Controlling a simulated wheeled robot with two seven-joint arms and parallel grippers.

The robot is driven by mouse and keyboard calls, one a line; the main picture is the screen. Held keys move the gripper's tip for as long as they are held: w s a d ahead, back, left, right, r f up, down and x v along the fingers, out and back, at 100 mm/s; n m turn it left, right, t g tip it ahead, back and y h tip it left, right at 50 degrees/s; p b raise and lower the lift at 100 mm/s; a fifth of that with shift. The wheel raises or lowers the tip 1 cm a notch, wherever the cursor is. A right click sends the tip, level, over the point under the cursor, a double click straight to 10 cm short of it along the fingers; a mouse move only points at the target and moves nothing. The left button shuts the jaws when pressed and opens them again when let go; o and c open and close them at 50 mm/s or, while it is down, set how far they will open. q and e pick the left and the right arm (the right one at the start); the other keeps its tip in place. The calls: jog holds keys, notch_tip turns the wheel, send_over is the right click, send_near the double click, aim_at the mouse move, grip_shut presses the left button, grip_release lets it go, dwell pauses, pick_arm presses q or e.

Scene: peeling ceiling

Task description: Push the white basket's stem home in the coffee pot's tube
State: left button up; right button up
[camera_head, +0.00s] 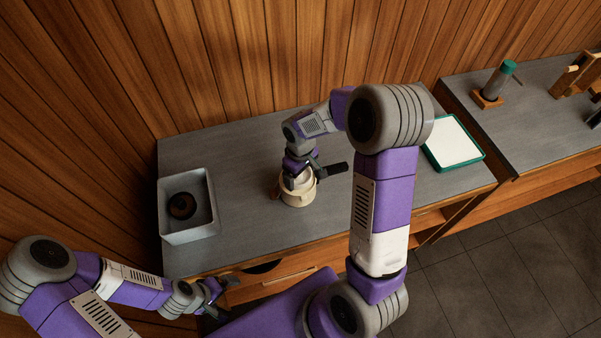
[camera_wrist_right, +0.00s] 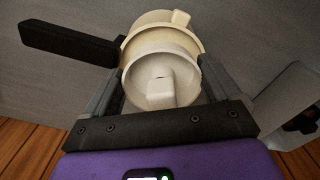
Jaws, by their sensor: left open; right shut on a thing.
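The cream coffee pot (camera_head: 297,201) stands upright on the grey counter, with its black handle (camera_wrist_right: 70,42) to the left in the right wrist view. My right gripper (camera_head: 299,180) is over the pot and shut on the white basket (camera_wrist_right: 150,72). The basket is at the pot's mouth, in front of the pot's rim (camera_wrist_right: 165,40) in the wrist view. Its stem and the pot's tube are hidden, so I cannot tell how deep the stem sits. My left gripper (camera_head: 225,298) is open and empty, low beside the counter's front edge.
A light grey box (camera_head: 208,222) with a dark round thing (camera_head: 181,205) in it stands left of the pot. A green-edged white tray (camera_head: 452,143) lies at the right. A green-topped grinder-like thing (camera_head: 497,80) stands on the further counter. The counter around the pot is clear.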

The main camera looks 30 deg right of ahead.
jog(key=shift+s+f, duration=0.25)
jog(key=shift+f, duration=0.05)
jog(key=o, duration=1)
notch_tip(320, 180, up, 8)
jog(key=shift+w+a+f+p, duration=0.1)
jog(key=shift+w+p, duration=0.05)
jog(key=shift+p, duration=0.3)
notch_tip(320, 180, up, 4)
jog(key=p, duration=0.3)
jog(key=shift+r, duration=0.2)
jog(key=s+a, duration=0.2)
jog(key=s, duration=0.2)
jog(key=s+a+b, duration=0.1)
jog(key=s+a, duration=0.2)
jog(key=s, duration=0.1)
jog(key=s+a+b, duration=0.1)
jog(key=s+a, duration=0.1)
jog(key=s, duration=0.1)
jog(key=shift+s+a, duration=0.25)
jog(key=shift+s, duration=0.15)
